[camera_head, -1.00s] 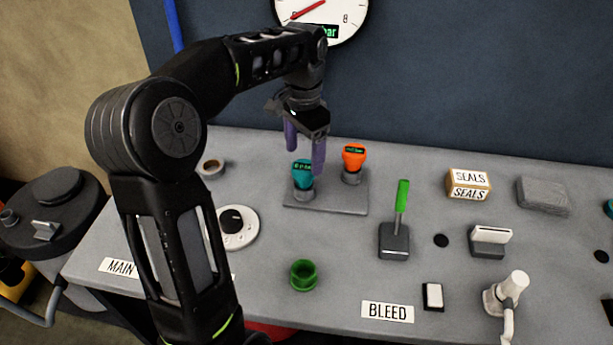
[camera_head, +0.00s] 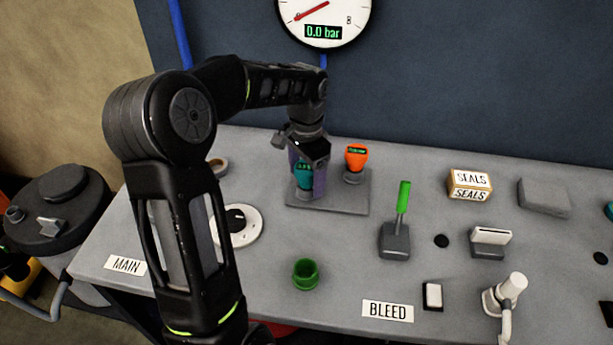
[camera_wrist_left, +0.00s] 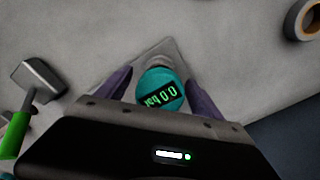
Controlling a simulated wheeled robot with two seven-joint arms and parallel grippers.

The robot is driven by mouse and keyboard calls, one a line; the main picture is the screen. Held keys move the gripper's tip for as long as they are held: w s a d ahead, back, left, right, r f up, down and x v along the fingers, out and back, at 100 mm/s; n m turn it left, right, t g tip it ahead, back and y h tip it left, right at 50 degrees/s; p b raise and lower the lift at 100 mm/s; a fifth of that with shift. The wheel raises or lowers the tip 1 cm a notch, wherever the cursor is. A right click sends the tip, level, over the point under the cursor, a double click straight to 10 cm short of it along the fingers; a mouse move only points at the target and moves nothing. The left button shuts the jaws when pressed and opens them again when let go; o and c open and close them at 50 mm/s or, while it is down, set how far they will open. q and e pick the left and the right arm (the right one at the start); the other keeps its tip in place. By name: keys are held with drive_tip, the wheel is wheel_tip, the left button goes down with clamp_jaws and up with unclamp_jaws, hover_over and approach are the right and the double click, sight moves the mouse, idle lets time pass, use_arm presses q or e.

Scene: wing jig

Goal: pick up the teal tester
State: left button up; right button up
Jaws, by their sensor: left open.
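The teal tester (camera_head: 304,176) stands upright in a holder on a grey stand plate (camera_head: 340,205) toward the back of the bench. My left gripper (camera_head: 306,177) is lowered around it, open, with a purple finger on either side. In the left wrist view the tester's round teal head and lit display (camera_wrist_left: 160,92) sit between the two fingers (camera_wrist_left: 160,90). Whether the fingers touch it cannot be told. The lower part of the tester is partly hidden. My right gripper is not in view.
An orange tester (camera_head: 356,157) stands close by on the same plate. A tape roll (camera_head: 219,167), a white dial (camera_head: 240,237) and a green cup (camera_head: 305,274) lie around it. The wall with the gauge (camera_head: 324,15) is behind.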

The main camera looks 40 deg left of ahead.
use_arm(q)
drive_tip(key=shift+f, duration=0.4)
drive_tip(key=shift+r, duration=0.1)
drive_tip(key=c, duration=1.4)
drive_tip(key=shift+r, duration=0.1)
wheel_tip(320, 180, up, 10)
drive_tip(key=shift+f+b, duration=0.1)
drive_tip(key=shift+b, duration=0.55)
